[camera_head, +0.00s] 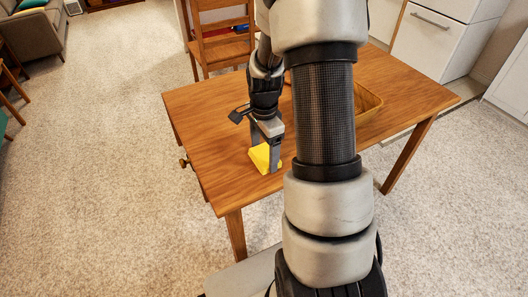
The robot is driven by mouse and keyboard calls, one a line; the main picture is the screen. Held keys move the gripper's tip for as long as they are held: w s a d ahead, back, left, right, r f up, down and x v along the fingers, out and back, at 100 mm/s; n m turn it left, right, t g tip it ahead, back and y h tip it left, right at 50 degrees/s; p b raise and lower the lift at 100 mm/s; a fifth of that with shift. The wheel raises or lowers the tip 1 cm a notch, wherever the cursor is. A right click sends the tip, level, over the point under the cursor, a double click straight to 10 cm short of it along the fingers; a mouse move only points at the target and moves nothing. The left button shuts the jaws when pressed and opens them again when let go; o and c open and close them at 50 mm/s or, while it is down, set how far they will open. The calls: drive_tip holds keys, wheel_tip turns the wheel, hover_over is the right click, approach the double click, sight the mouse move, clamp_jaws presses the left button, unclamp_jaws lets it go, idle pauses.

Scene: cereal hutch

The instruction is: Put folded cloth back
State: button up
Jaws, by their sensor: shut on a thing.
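The folded cloth (260,157) is a small yellow piece at the near left part of the wooden table (205,125). My gripper (266,160) points down and is shut on the cloth. The fingers hide part of the cloth. I cannot tell whether the cloth touches the tabletop or is just above it.
A wooden chair (220,48) is at the table's far side. White cabinets (432,45) stand at the back right. The table's left part and the carpet on the left are clear.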

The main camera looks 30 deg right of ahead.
drive_tip(key=shift+r, duration=0.1)
drive_tip(key=shift+f, duration=0.2)
drive_tip(key=o, duration=1)
drive_tip(key=shift+c, duration=0.2)
drive_tip(key=shift+r, duration=0.1)
